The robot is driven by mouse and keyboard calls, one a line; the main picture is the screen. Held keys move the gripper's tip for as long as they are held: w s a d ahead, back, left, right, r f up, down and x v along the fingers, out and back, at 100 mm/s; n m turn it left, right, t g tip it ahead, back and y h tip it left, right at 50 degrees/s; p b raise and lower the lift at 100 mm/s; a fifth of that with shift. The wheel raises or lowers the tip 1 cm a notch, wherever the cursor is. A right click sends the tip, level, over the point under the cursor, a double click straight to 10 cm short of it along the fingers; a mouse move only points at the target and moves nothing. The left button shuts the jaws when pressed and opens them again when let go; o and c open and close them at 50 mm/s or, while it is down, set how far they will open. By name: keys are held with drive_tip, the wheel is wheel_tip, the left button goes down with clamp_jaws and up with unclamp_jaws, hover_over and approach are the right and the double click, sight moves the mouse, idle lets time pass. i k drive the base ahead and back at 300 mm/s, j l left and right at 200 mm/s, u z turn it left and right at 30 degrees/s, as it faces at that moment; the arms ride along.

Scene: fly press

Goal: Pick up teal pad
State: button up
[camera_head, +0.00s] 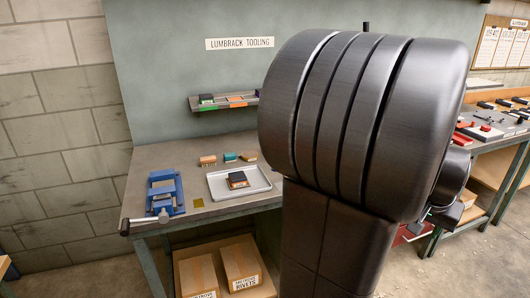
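A small teal block (230,157), which looks like the teal pad, lies on the grey workbench (185,155). It is near the back edge, between an orange-brown block (208,160) and a yellowish block (248,156). Nothing covers it. My large dark arm fills the middle and right of the view, well to the right of the pad. What seems to be part of my gripper (437,215) shows past the arm at the right, far from the pad. Its fingers cannot be made out, nor whether it holds anything.
A metal tray (217,192) holds a dark block with orange-brown (238,180). A blue vise-like press (165,193) stands at the bench's left. A shelf (224,104) with coloured pieces hangs above. Cartons (240,265) sit below. Another bench (490,140) with tools is at right.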

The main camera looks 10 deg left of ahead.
sight(230, 157)
drive_tip(key=i+j+u, duration=0.1)
drive_tip(key=i, duration=0.55)
drive_tip(key=i+j, duration=0.25)
drive_tip(key=i, duration=0.4)
drive_tip(key=u, duration=2)
drive_tip(key=i+l, duration=0.05)
